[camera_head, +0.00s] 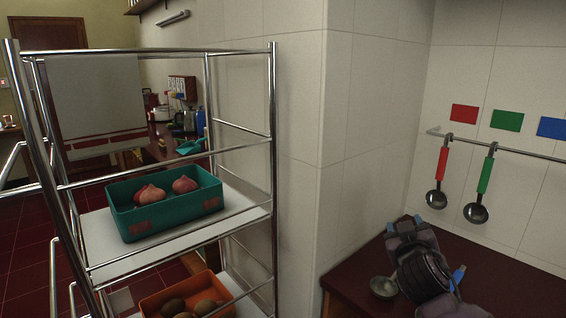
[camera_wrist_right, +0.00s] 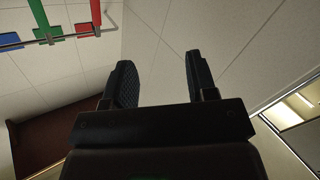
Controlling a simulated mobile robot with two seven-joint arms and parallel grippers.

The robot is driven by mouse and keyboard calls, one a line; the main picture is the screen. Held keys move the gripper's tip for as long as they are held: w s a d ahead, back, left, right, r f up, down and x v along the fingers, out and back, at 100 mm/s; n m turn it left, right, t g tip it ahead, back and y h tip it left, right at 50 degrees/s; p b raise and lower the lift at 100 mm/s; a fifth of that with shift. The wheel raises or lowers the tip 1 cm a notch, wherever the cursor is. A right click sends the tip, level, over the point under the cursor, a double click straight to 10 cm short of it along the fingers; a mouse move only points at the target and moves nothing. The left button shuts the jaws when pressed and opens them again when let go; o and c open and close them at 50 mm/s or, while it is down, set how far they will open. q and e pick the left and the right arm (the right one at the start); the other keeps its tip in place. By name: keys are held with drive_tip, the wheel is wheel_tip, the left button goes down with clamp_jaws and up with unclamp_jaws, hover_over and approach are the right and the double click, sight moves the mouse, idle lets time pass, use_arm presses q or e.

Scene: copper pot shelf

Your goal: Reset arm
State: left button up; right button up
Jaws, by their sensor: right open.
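My right gripper (camera_head: 405,226) is raised over the dark counter at the lower right of the head view. In the right wrist view its two fingers (camera_wrist_right: 159,80) are apart with nothing between them. A metal ladle bowl (camera_head: 383,287) rests on the counter beside my arm. A blue piece (camera_head: 458,274) shows on the arm's other side, perhaps its handle; the part between is hidden. A red-handled ladle (camera_head: 441,166) and a green-handled ladle (camera_head: 485,176) hang from the wall rail (camera_head: 526,151). My left gripper is not in view.
Red (camera_head: 464,113), green (camera_head: 507,120) and blue (camera_head: 552,128) cards are above the rail. A wall corner (camera_head: 322,160) divides the counter from a metal rack (camera_head: 273,130). The rack holds a teal crate (camera_head: 135,228) of garlic-like bulbs and an orange crate (camera_head: 155,303) of brown produce.

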drive_tip(key=s+a+f+n+g+y, duration=0.25)
drive_tip(key=s+f+y, duration=0.25)
drive_tip(key=s+f, duration=1)
drive_tip(key=s+d+f+m+g+h, duration=0.1)
drive_tip(key=s+f+m+g, duration=0.3)
drive_tip(key=s+f, duration=1.4)
drive_tip(key=s+d, duration=0.1)
drive_tip(key=s, duration=0.2)
drive_tip(key=shift+d, duration=0.2)
